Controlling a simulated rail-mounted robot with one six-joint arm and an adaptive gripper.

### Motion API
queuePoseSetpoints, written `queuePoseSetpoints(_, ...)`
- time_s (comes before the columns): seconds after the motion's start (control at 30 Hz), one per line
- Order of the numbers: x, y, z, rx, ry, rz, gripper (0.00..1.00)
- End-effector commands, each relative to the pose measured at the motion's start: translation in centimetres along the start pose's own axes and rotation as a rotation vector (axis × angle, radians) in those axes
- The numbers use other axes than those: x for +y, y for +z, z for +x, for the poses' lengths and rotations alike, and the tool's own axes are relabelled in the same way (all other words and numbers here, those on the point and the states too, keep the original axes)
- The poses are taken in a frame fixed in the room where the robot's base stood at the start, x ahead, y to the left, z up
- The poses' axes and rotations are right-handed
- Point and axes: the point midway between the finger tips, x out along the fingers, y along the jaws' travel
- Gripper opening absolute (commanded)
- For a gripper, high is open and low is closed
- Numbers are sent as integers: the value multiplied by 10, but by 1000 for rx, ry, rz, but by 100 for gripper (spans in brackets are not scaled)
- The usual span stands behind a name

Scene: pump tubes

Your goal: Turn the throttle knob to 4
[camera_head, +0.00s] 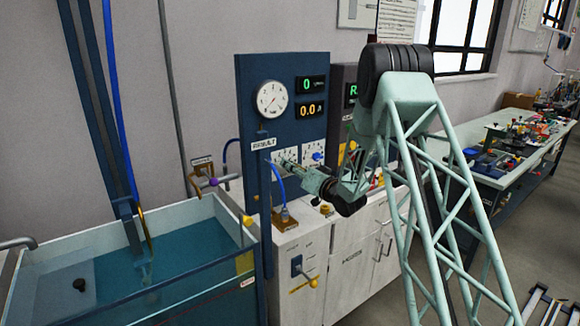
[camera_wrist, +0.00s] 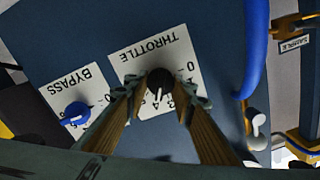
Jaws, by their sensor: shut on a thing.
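The throttle knob (camera_wrist: 159,77) is dark with a white pointer mark, on a white plate (camera_wrist: 138,63) labelled THROTTLE that appears upside down in the wrist view. The pointer points roughly downward in that picture; fingers partly cover the scale, so I cannot tell the exact setting. My gripper (camera_wrist: 158,98) is shut on the knob, one finger on each side. In the head view my gripper (camera_head: 285,164) reaches the left dial plate on the blue panel (camera_head: 256,75) and hides the knob.
A blue bypass knob (camera_wrist: 76,113) sits beside the throttle plate. The panel carries a round gauge (camera_head: 272,98) and displays reading 0 (camera_head: 311,84) and 0.0 (camera_head: 311,110). A water tank (camera_head: 150,262) stands left. A blue hose (camera_wrist: 256,45) and a grey-white lever (camera_wrist: 257,124) are near the gripper.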

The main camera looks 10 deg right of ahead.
Motion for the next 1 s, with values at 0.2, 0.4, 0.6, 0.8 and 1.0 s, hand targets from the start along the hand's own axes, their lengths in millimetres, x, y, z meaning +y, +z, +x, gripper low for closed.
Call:
queuePoseSetpoints(0.2, 0, 0, 0, 0, 0, 10, 13)
queuePoseSetpoints(0.4, 0, 0, 0, 0, 0, 9, 13)
queuePoseSetpoints(0.6, 0, 0, 0, 0, 0, 9, 37)
queuePoseSetpoints(0.8, 0, 0, 0, 0, 0, 9, 37)
queuePoseSetpoints(1.0, 0, 0, -3, 0, 0, 9, 37)
